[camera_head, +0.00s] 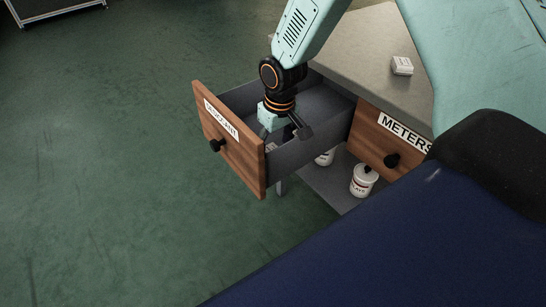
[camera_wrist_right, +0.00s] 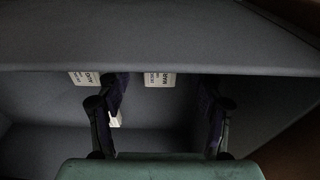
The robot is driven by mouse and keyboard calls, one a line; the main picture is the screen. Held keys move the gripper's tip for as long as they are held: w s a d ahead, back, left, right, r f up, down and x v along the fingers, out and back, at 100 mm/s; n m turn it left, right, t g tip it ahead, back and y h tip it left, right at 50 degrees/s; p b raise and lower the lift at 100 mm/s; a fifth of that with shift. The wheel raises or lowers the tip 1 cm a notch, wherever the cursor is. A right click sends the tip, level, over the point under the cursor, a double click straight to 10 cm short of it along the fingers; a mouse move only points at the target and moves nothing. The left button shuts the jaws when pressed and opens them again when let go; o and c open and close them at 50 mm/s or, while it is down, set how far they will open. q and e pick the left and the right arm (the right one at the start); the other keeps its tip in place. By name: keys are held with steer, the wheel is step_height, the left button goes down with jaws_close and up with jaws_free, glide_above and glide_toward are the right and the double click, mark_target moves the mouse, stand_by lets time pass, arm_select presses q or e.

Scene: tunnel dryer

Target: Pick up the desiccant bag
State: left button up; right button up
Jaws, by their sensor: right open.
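The drawer (camera_head: 232,150) with a label reading roughly "DESICCANT" is pulled open. My right gripper (camera_head: 287,134) points down into it, near its front and right side wall. In the wrist view the right gripper (camera_wrist_right: 160,95) is open, with its two dark fingers apart. Small white printed packets lie beyond the fingers: one at left (camera_wrist_right: 84,78) and one in the middle (camera_wrist_right: 160,80), both partly cut off by a grey edge. A small white piece (camera_wrist_right: 116,120) shows by the left finger. I cannot tell which is the desiccant bag. The left gripper is not in view.
A shut drawer labelled "METERS" (camera_head: 385,145) sits to the right. A small white box (camera_head: 402,66) lies on the grey top (camera_head: 365,50). White tubs (camera_head: 363,181) stand on the shelf below. Green floor lies open at left.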

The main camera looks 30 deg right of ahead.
steer(key=shift+w+f, duration=0.15)
steer(key=shift+f, duration=0.35)
steer(key=shift+w+f, duration=0.15)
steer(key=shift+f, duration=0.35)
steer(key=shift+s+r, duration=0.1)
steer(key=shift+r, duration=0.1)
steer(key=shift+c, duration=0.6)
steer(key=c, duration=1.1)
